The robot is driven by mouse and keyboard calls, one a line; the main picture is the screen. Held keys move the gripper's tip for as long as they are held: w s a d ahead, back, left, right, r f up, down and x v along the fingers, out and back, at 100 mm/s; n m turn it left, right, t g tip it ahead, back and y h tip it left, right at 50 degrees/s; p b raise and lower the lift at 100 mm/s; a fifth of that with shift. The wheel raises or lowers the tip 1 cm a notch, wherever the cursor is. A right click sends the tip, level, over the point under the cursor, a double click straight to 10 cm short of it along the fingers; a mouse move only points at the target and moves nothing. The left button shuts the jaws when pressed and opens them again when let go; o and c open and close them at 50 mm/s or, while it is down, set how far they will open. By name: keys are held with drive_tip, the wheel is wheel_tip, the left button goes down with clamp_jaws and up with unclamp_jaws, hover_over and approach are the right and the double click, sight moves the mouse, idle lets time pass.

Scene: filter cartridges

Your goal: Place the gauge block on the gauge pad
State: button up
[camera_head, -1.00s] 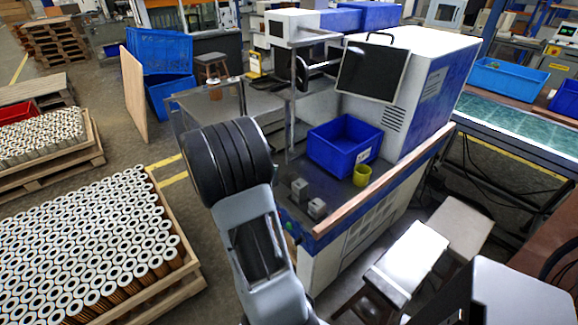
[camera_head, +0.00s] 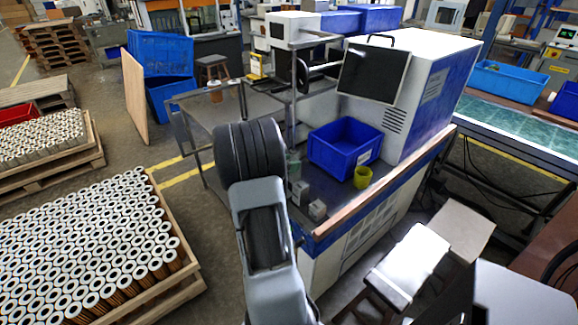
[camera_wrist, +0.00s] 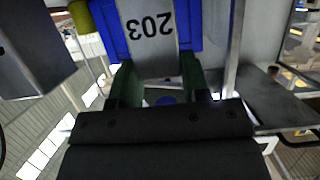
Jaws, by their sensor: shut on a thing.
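In the wrist view my gripper (camera_wrist: 155,74) has dark green fingers, closed on the two sides of a grey gauge block (camera_wrist: 152,58). The block's pale face carries an upside-down "203". In the head view my arm hides most of the gripper; a bit of green finger (camera_head: 293,163) shows above the worktop, left of the blue bin. The held block is not clear there. A small blue round patch (camera_wrist: 165,100) shows below the block in the wrist view; I cannot tell whether it is the gauge pad.
Two small grey blocks (camera_head: 308,200) stand on the worktop near its front edge. The blue bin (camera_head: 330,160) and a yellow cup (camera_head: 362,177) stand to their right, beneath a monitor (camera_head: 373,73). A wooden rail (camera_head: 385,178) edges the worktop. A metal post rises behind.

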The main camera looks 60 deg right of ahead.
drive_tip(key=shift+f, duration=0.3)
drive_tip(key=o, duration=1.2)
drive_tip(key=shift+f, duration=0.1)
drive_tip(key=shift+c, duration=0.2)
